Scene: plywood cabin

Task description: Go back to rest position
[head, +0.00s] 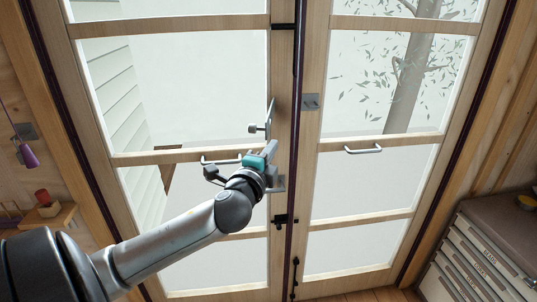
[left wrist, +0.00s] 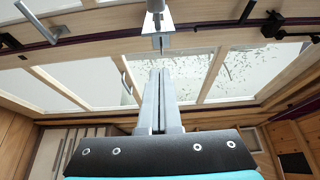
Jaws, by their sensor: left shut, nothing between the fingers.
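My left arm reaches up from the lower left of the head view. Its gripper (head: 270,149), with a teal part at its wrist end, is in front of the left door's inner stile. In the left wrist view the two grey fingers (left wrist: 160,74) lie together, with nothing held between them. A metal latch plate with a knob (head: 253,128) is just above the fingertips in the head view. The latch also shows beyond the fingertips in the left wrist view (left wrist: 157,43). I cannot tell whether the fingers touch it. My right gripper is in neither view.
The glazed wooden double doors have a left leaf (head: 185,22) and a right leaf (head: 312,160), which has a bar handle (head: 363,150). A grey drawer cabinet (head: 478,250) stands at lower right. A purple cone-shaped object (head: 29,156) hangs at left above a small wooden shelf (head: 50,218).

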